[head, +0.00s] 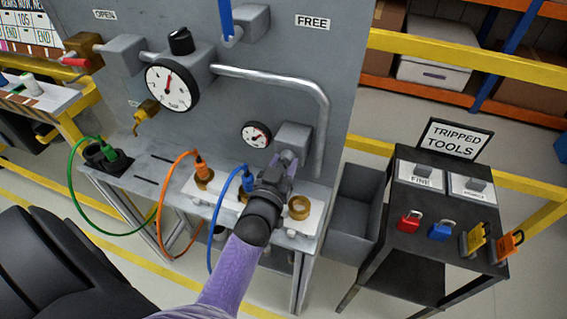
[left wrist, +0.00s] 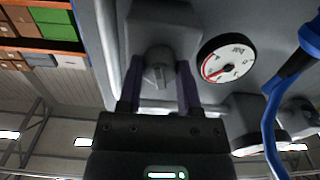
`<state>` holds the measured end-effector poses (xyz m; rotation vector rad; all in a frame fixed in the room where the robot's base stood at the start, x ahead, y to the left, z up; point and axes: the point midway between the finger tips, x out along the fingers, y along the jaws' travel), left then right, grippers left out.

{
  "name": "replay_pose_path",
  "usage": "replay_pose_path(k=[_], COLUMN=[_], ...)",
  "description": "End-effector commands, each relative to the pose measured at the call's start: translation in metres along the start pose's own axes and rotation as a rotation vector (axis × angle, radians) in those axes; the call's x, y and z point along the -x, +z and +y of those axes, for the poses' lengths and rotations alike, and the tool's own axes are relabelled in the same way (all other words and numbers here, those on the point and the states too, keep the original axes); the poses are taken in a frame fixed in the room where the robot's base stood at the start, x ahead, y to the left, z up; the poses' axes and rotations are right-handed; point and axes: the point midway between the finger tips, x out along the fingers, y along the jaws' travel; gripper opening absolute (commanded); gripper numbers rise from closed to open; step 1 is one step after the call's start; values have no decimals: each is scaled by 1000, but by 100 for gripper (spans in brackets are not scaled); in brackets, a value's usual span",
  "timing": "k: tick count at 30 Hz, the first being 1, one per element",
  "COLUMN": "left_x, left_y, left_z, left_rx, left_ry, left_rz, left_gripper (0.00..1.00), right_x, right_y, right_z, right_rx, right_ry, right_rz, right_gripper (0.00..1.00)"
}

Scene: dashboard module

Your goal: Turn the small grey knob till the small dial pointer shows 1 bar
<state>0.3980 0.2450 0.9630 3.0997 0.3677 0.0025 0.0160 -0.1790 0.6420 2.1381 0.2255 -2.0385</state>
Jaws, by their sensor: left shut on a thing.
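The small grey knob (left wrist: 158,72) sits on a grey valve block (head: 294,137) on the panel, at the end of a bent pipe. My left gripper (head: 286,162) reaches up to it, and in the left wrist view its two fingers (left wrist: 159,88) stand on either side of the knob, shut on it. The arm and gripper hide the knob in the head view. The small dial (head: 256,134) is just left of the block; it also shows in the left wrist view (left wrist: 226,57), rotated. Its red pointer shows, but I cannot read the value. My right gripper is out of view.
A larger dial (head: 171,86) with a black knob (head: 181,41) is up and left. Green, orange and blue (head: 219,213) cables loop from the ledge below. A grey bin (head: 351,212) and a black cart (head: 452,208) with padlocks stand to the right.

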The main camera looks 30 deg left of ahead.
Motion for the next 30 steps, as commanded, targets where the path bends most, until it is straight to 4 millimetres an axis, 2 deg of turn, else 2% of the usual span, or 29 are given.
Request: replay_pose_path(k=[8, 30], left_x=[0, 0], left_y=[-2, -1], left_z=[0, 1], left_rx=[143, 836], left_ry=[0, 0], left_rz=[0, 0], left_gripper=[0, 0], right_x=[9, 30], right_y=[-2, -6], right_z=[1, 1], right_rx=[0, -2], right_ry=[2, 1], right_rz=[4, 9], right_gripper=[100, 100])
